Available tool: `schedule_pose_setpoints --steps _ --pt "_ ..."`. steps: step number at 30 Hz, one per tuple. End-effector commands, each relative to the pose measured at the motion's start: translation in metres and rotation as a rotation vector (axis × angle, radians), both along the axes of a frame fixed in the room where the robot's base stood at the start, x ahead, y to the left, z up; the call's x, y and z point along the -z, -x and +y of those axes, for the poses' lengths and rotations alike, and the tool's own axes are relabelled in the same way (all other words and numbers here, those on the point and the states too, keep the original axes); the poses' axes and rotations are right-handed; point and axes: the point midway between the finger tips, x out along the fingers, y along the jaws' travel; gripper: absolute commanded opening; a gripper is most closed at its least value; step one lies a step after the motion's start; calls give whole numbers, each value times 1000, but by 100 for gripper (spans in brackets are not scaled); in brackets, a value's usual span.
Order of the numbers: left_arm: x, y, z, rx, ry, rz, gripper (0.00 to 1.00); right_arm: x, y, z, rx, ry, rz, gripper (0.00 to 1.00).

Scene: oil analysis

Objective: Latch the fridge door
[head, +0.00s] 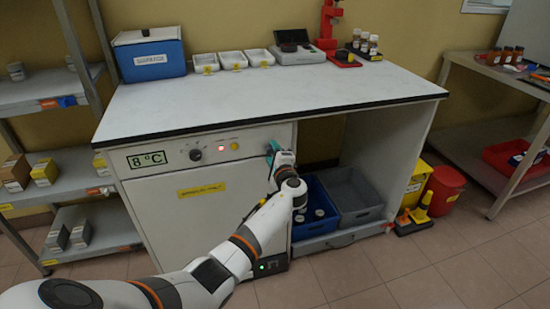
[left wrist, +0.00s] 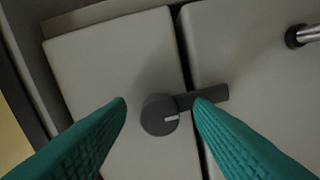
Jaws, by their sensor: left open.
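The white fridge door (head: 190,225) is flush under the counter, below a control panel (head: 215,147) with an 8 °C display. My left gripper (head: 272,150) is at the panel's right end and hides the latch in the head view. In the left wrist view, the dark grey latch (left wrist: 160,115) has a round pivot on one pale panel. Its lever (left wrist: 212,95) lies across the dark seam onto the neighbouring panel, which carries a metal handle (left wrist: 305,35). My green fingers are open around the pivot; the right fingertip overlaps the lever, and I cannot tell whether they touch. My right gripper is out of view.
A blue crate (head: 311,231) and a grey crate (head: 372,207) stand in the open bay right of the fridge. The countertop (head: 240,98) carries a blue cool box (head: 149,58), white trays and instruments along the back. Shelving (head: 75,165) stands at the left.

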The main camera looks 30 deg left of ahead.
Motion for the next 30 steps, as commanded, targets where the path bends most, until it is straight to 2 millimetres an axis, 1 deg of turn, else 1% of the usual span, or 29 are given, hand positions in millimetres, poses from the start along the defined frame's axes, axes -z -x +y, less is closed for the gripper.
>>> schedule_pose_setpoints --steps 3,5,10,15,18,21,24,30 --pt "0 5 -7 1 2 0 48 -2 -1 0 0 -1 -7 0" --pt "0 11 -14 3 2 0 48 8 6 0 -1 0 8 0" --pt "-2 34 -41 2 3 0 48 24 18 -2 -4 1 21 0" --pt "-2 57 -68 3 3 2 48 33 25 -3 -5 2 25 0" --pt "-3 67 -79 2 1 2 48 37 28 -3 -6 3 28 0" --pt "-3 74 -87 1 2 2 48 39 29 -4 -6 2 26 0" --pt "-3 77 -91 1 1 2 48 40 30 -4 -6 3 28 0" --pt "-3 78 -92 1 0 2 48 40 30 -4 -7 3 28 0"
